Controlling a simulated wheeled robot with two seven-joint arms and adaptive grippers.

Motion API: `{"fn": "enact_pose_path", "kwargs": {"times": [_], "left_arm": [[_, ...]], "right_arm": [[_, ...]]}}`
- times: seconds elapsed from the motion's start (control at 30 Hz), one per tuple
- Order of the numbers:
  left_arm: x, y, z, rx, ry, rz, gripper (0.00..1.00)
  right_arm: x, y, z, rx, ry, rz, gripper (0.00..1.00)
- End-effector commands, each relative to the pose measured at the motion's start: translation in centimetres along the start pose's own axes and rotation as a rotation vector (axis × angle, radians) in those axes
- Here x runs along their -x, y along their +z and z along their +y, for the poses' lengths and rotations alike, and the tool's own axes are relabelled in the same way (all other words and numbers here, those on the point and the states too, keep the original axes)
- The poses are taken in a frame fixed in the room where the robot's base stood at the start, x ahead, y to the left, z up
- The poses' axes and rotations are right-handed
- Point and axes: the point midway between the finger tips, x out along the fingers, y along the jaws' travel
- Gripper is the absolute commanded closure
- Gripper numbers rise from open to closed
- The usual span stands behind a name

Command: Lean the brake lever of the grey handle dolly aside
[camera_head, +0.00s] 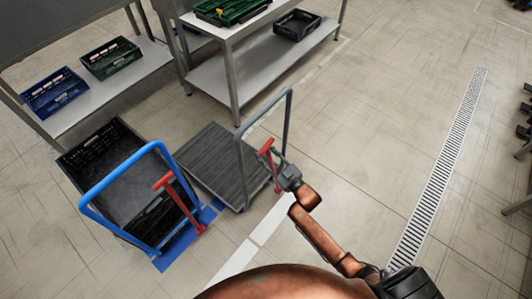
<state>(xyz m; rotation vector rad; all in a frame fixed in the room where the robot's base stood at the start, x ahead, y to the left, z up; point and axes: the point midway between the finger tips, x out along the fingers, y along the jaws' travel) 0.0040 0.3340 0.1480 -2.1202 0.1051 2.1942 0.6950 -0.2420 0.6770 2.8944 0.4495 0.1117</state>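The grey handle dolly has a flat, ribbed dark deck (212,158) and a grey tubular push handle (289,112). Its red brake lever (266,147) stands at the handle side, with a short crossbar on top and a lower red part near the floor. My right gripper (280,165) is at the lever, just right of its shaft and inside or beside the handle frame. The view is too small to tell if the fingers touch the lever or how far they are apart. My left gripper is not in view.
A blue handle dolly (128,165) carrying a black crate (88,151) stands close on the left, with its own red lever (164,181). Metal tables with crates stand behind. The floor to the right is clear, with a drain grate (440,165).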

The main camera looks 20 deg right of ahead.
Motion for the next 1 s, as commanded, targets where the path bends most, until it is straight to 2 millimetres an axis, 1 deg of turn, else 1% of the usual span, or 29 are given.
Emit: {"fn": "enact_pose_path", "kwargs": {"times": [0.27,0.37,0.47,0.8,0.9,1.0], "left_arm": [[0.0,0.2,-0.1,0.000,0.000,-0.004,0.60],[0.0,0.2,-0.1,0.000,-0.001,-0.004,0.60],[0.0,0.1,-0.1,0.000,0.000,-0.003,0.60],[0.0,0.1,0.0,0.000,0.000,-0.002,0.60],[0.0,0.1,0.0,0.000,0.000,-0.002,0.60],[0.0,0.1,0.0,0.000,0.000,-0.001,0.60]], "right_arm": [[0.1,0.0,0.2,0.000,0.003,-0.001,0.66],[0.7,0.0,0.3,0.000,0.003,-0.001,0.66],[2.1,0.1,0.2,0.001,0.003,-0.002,0.66],[9.0,0.1,0.1,0.000,0.001,-0.002,0.66],[10.5,0.1,0.1,0.000,0.001,-0.003,0.66],[11.4,0.0,0.1,0.000,0.001,0.000,0.66]]}}
